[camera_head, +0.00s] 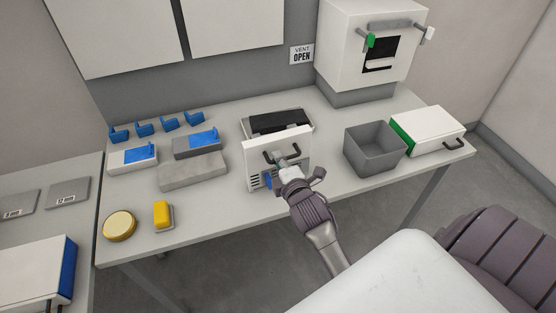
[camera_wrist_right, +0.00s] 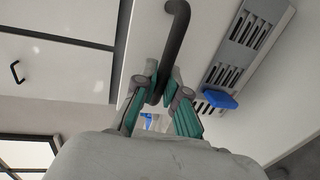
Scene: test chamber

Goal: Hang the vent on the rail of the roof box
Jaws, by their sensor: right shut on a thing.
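A white vent panel (camera_head: 256,157) with slots, a blue tab and a black handle stands upright near the middle of the bench. My right gripper (camera_head: 282,161) is at its front, shut on the black handle. In the right wrist view, the fingers of my right gripper (camera_wrist_right: 160,100) close around the handle (camera_wrist_right: 174,45), with the slots (camera_wrist_right: 243,45) and blue tab (camera_wrist_right: 220,99) beside it. The white box at the back right (camera_head: 345,50), apparently the roof box, has a grey rail (camera_head: 391,24) above a dark opening. My left gripper is not in view.
A grey-white case with a black top (camera_head: 280,122) is directly behind the panel. A grey open bin (camera_head: 375,160) and a white box with a green side (camera_head: 428,128) stand to the right. Blue-topped blocks (camera_head: 200,143), a yellow piece (camera_head: 162,213) and a round tin (camera_head: 119,225) are left.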

